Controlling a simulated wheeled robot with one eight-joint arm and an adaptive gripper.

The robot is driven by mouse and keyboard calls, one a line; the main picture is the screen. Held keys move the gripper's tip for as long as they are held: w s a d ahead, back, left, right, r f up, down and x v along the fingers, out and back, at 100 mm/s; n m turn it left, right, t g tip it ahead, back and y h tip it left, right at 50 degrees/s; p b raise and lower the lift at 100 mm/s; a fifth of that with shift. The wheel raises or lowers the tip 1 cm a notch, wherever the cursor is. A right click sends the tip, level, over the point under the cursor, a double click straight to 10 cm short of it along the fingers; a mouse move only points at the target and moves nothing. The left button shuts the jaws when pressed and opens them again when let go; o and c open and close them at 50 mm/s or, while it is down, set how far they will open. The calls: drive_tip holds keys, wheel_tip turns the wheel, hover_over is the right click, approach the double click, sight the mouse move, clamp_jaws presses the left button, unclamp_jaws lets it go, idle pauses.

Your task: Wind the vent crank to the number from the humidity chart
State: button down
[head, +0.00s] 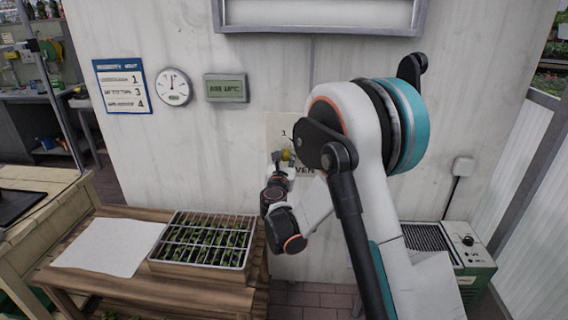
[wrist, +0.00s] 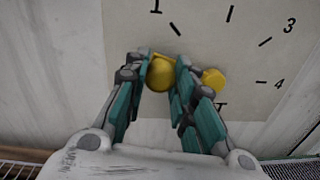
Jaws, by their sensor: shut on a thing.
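The vent crank is yellow. In the wrist view its round handle knob (wrist: 160,74) sits between the fingers of my gripper (wrist: 161,82), which is shut on it. The yellow hub (wrist: 213,80) shows right of the knob, behind the right finger. The crank points left from the hub, below the 1 mark. The dial panel (wrist: 240,60) shows 1, 3 and 4 with dark ticks; other numbers are hidden. In the head view my gripper (head: 283,163) is at the panel (head: 272,128), mostly covered by my arm. The humidity chart (head: 122,85) lists 1, 3 and 4; its row labels are too blurred to read.
A round white gauge (head: 174,87) and a green display (head: 226,88) hang right of the chart; the display text is unclear. Below, a wooden bench (head: 200,284) holds a seedling tray (head: 154,267) and a white sheet (head: 108,247). A green-grey machine (head: 474,262) stands at right.

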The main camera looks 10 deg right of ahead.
drive_tip(key=shift+s+d+r+m, duration=0.1)
drive_tip(key=shift+d+r+m, duration=0.1)
drive_tip(key=shift+r+m, duration=0.35)
drive_tip(key=shift+d+r+m, duration=0.2)
drive_tip(key=shift+r+m, duration=0.15)
drive_tip(key=shift+m, duration=0.3)
drive_tip(key=shift+s+d+r+m, duration=0.1)
drive_tip(key=shift+d+r+m, duration=0.3)
drive_tip(key=shift+m, duration=0.35)
drive_tip(key=shift+s+d+r+m, duration=0.1)
drive_tip(key=shift+d+r+m, duration=0.1)
drive_tip(key=shift+r+m, duration=0.4)
drive_tip(key=shift+f+m, duration=0.15)
drive_tip(key=shift+m, duration=0.1)
drive_tip(key=c, duration=1.3)
unclamp_jaws()
drive_tip(key=shift+s, duration=0.1)
drive_tip(key=v, duration=1.2)
